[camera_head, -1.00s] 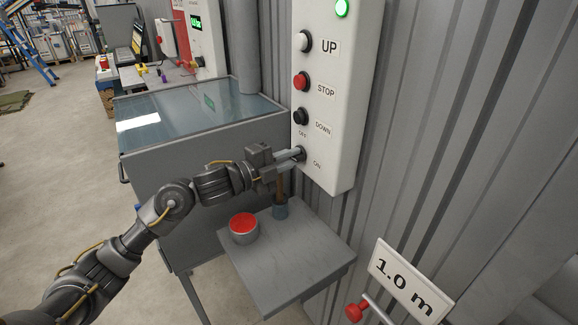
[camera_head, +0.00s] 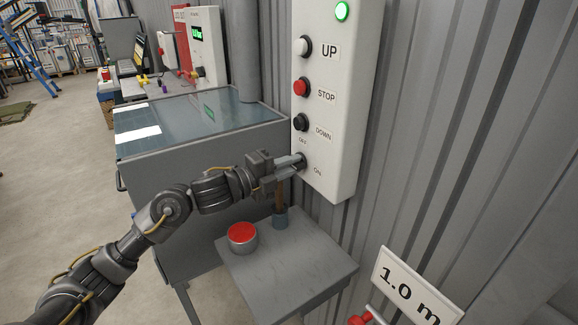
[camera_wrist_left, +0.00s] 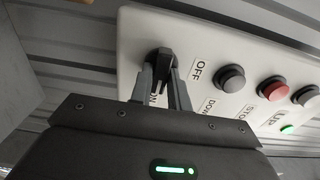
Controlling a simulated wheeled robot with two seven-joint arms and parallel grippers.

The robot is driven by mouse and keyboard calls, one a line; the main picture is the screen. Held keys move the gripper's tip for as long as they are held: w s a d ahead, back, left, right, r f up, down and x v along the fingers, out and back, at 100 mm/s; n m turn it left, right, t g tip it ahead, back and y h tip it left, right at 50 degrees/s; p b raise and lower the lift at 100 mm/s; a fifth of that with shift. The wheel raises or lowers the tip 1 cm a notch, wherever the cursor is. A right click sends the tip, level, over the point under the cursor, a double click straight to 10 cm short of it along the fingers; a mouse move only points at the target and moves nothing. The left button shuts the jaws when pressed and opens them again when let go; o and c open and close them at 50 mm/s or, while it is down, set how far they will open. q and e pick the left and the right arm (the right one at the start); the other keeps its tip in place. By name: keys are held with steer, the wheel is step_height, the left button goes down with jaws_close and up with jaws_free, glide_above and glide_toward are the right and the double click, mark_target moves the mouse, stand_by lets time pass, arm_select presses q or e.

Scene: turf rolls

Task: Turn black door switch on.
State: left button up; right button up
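The black door switch (camera_wrist_left: 161,60) is a round rotary knob low on a white control panel (camera_head: 334,95), between the OFF label (camera_wrist_left: 199,70) and the ON label (camera_wrist_left: 154,97). My left gripper (camera_head: 299,163) reaches it from the left. In the left wrist view its two fingertips (camera_wrist_left: 162,76) are on either side of the knob's handle, very close to it; whether they press on it I cannot tell. My right gripper is not in view.
Above the switch are a black DOWN button (camera_head: 301,122), a red STOP button (camera_head: 301,87), a white UP button (camera_head: 304,46) and a lit green lamp (camera_head: 342,11).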

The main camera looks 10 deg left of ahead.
arm_select(q)
steer(key=o, duration=0.3)
steer(key=shift+o, duration=0.2)
steer(key=b+v, duration=0.2)
steer(key=v, duration=0.9)
steer(key=shift+a, duration=0.15)
steer(key=shift+f, duration=0.1)
